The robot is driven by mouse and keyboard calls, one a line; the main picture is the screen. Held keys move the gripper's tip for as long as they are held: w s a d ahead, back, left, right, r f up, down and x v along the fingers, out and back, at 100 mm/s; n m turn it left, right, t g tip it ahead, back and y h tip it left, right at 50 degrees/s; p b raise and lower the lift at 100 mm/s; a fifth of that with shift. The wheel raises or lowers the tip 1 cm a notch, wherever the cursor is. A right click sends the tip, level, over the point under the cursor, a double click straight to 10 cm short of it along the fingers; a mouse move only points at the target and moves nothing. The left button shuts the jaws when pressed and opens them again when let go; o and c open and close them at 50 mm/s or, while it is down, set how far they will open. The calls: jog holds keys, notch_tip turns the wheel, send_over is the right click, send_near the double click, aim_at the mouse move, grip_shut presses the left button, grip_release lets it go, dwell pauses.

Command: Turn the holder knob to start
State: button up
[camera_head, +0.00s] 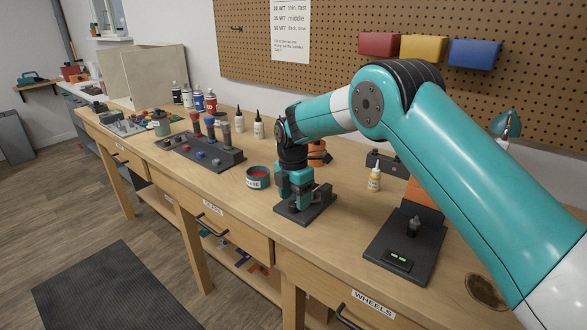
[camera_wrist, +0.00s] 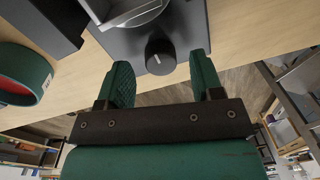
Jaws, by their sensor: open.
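The holder is a dark grey square base (camera_head: 319,211) on the bench, under my gripper; its plate (camera_wrist: 190,25) fills the top middle of the wrist view. A round black knob (camera_wrist: 159,62) with a pale pointer mark sits at the plate's near edge. In the wrist view my gripper (camera_wrist: 160,66) is open, with one green finger on each side of the knob. Gaps show on both sides. A silvery round part (camera_wrist: 125,10) shows on the plate beyond the knob.
A teal-rimmed red-filled tin (camera_head: 258,178) stands left of the holder; it also shows in the wrist view (camera_wrist: 22,75). A dark device with a green display (camera_head: 398,258) and a yellow-labelled bottle (camera_head: 374,180) stand right.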

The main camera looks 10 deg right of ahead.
aim_at(293, 202)
notch_tip(293, 202, up, 16)
jog(key=shift+w+a+b, duration=0.2)
jog(key=shift+w+b, duration=0.15)
jog(key=shift+b, duration=0.05)
jog(key=shift+r, duration=0.1)
jog(key=s+d+r+m+t+y, duration=0.1)
jog(key=s+r+m, duration=0.25)
jog(key=s, duration=0.45)
jog(key=s+r+m+y, duration=0.1)
jog(key=s+r+m, duration=0.1)
jog(key=s+m, duration=0.35)
jog(key=s+f+m+y, duration=0.1)
jog(key=s+m, duration=0.3)
jog(key=s, duration=0.9)
jog(key=s+f+m+y, duration=0.1)
jog(key=s+f+m, duration=0.2)
jog(key=s, duration=1)
jog(key=shift+s+d+f+m+y, duration=0.15)
jog(key=shift+d+f+m+y, duration=0.2)
jog(key=shift+m, duration=0.15)
